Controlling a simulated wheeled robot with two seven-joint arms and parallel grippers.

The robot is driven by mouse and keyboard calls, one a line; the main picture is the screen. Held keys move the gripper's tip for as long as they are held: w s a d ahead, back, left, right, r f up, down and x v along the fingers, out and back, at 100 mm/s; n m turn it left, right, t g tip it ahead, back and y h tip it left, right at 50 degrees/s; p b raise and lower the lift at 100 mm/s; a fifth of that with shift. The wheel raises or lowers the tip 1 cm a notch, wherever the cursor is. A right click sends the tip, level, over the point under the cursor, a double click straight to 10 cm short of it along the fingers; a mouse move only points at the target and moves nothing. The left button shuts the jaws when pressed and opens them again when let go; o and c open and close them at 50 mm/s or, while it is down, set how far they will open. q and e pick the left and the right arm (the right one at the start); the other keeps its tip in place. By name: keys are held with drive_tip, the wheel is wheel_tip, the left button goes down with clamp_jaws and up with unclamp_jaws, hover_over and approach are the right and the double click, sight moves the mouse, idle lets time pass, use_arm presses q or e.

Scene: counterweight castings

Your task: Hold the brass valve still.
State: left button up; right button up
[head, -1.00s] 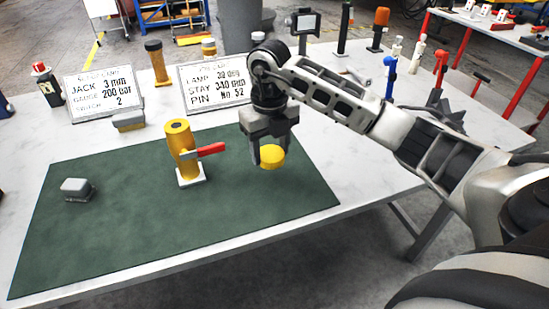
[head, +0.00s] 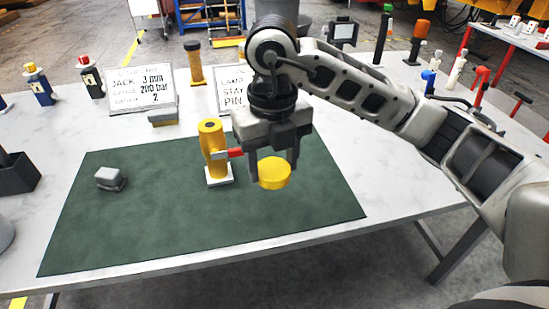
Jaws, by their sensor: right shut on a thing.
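The brass valve (head: 212,136) stands upright on a small white base (head: 218,176) on the green mat (head: 150,235). Its red handle (head: 235,153) points right, and its end is partly hidden by my gripper. No gripper holds the valve. My right gripper (head: 274,168) points down just right of the valve and is shut on a yellow disc (head: 274,175). I cannot tell whether the disc clears the mat. My left gripper is not in view.
A grey block (head: 110,178) lies on the mat's left part. Two written signs (head: 142,90) stand behind the mat; my arm hides part of the right one. A dark box (head: 18,175) is at the left edge. The front of the mat is clear.

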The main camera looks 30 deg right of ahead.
sight(278, 171)
drive_tip(key=n, duration=0.3)
drive_tip(key=shift+f, duration=0.25)
drive_tip(key=n, duration=0.3)
drive_tip(key=f+n, duration=0.1)
drive_tip(key=n, duration=0.2)
drive_tip(key=shift+s+d, duration=0.1)
drive_tip(key=shift+s, duration=0.05)
drive_tip(key=n, duration=0.5)
drive_tip(key=shift+s+f+n, duration=0.1)
drive_tip(key=shift+f+n, duration=0.25)
drive_tip(key=shift+n, duration=0.05)
drive_tip(key=n, duration=0.3)
drive_tip(key=shift+s+f, duration=0.1)
drive_tip(key=shift+f, duration=0.15)
drive_tip(key=n, duration=0.3)
drive_tip(key=f+n, duration=0.1)
drive_tip(key=n, duration=0.2)
drive_tip(key=shift+s+d, duration=0.15)
drive_tip(key=n, duration=0.3)
drive_tip(key=shift+s+f, duration=0.1)
drive_tip(key=shift+f, duration=0.1)
drive_tip(key=n, duration=0.5)
drive_tip(key=shift+s+f, duration=0.1)
drive_tip(key=shift+f, duration=0.25)
drive_tip(key=n, duration=0.4)
drive_tip(key=shift+s+d+f+n, duration=0.1)
drive_tip(key=shift+s+f+n, duration=0.05)
drive_tip(key=shift+f+n, duration=0.15)
